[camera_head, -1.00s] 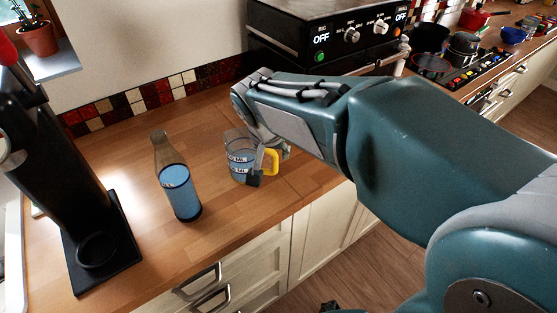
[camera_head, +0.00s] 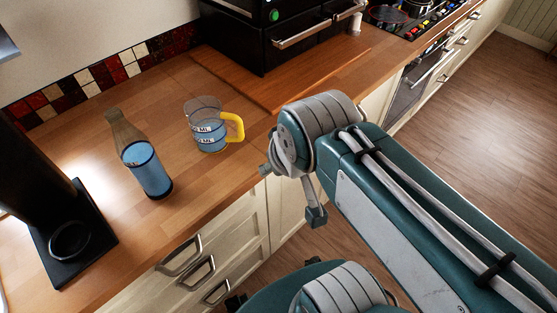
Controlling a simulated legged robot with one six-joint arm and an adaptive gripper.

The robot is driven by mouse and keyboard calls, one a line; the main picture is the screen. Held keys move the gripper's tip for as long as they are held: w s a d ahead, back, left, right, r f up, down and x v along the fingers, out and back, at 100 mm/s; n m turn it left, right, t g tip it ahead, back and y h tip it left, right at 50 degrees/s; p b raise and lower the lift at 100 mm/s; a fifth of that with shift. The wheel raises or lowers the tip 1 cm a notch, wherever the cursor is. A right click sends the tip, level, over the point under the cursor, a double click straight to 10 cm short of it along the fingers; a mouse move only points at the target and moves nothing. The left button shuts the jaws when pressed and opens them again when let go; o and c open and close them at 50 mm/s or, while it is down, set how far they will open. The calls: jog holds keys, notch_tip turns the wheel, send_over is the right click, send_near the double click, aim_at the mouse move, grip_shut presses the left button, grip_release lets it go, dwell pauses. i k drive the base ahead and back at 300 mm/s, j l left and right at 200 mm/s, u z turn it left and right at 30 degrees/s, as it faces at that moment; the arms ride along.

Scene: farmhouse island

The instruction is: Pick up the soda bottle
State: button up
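The soda bottle (camera_head: 147,168) stands upright on the wooden counter at the left of the view. It has a clear brownish neck and a blue lower part, and nothing touches it. My gripper (camera_head: 312,212) hangs to the right of the bottle, past the counter's front edge, well apart from it. My wrist partly hides the gripper. One dark fingertip shows pointing down, and I cannot tell how far the fingers are apart. No object shows in it.
A measuring cup (camera_head: 207,136) with a yellow handle stands right of the bottle. A black machine (camera_head: 69,240) stands left of it. A wooden board (camera_head: 288,94) lies before the black oven (camera_head: 262,45). Drawers with handles (camera_head: 181,256) are below. The counter between bottle and cup is clear.

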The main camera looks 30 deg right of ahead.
aim_at(135, 149)
jog(key=k+j+z, duration=0.4)
jog(key=j, duration=0.25)
jog(key=k+j+z, duration=0.2)
jog(key=j, duration=0.2)
jog(key=k+j+z, duration=0.2)
jog(key=j, duration=0.2)
jog(key=j+z, duration=0.1)
jog(key=j, duration=0.2)
jog(key=k, duration=0.05)
